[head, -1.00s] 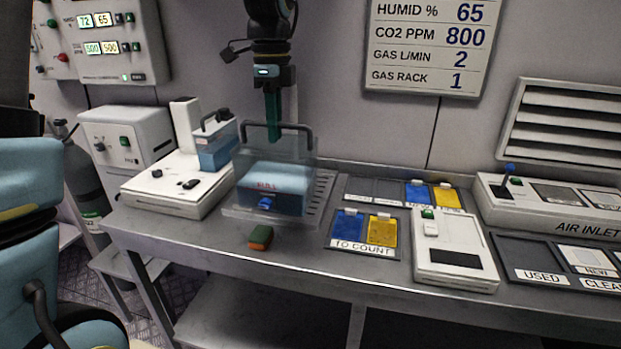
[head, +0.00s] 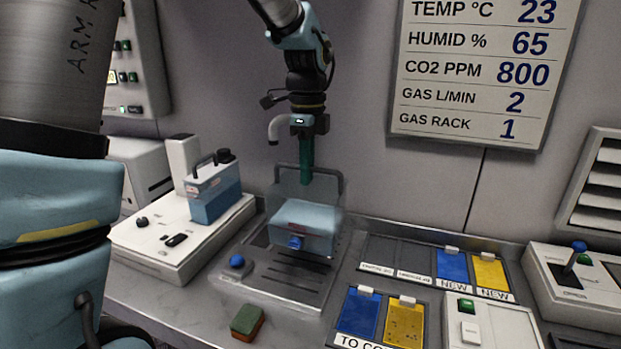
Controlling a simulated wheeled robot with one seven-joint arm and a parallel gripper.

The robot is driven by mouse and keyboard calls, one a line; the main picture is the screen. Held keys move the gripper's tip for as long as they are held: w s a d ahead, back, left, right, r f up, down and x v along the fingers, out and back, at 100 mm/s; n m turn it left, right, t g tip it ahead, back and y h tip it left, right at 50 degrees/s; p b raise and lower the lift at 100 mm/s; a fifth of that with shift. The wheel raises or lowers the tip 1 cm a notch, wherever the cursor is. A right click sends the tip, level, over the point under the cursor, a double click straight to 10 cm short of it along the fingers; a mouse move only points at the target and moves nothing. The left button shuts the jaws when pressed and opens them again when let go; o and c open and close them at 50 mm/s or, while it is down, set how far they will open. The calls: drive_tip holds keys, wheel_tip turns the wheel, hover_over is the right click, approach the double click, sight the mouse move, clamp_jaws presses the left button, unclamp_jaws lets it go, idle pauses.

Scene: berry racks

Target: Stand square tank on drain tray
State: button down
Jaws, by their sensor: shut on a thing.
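The square tank (head: 303,222) is a clear box with pale blue liquid, a dark top handle and a blue tap low on its front. My gripper (head: 306,178) comes down from above and is shut on the handle. The tank looks upright, over the rear part of the drain tray (head: 280,298), a grey metal tray with slots and a blue knob at its left. I cannot tell whether the tank's base touches the tray. The tank hides the tray's back part.
A green and orange sponge (head: 247,322) lies before the tray. Blue and yellow cards (head: 452,267) lie in holders at right. The wall is close behind.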

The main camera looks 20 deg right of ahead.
sight(307, 197)
wheel_tip(307, 197, down, 6)
drive_tip(key=shift+f+p, duration=0.15)
drive_tip(key=shift+p, duration=0.35)
drive_tip(key=c, duration=0.9)
unclamp_jaws()
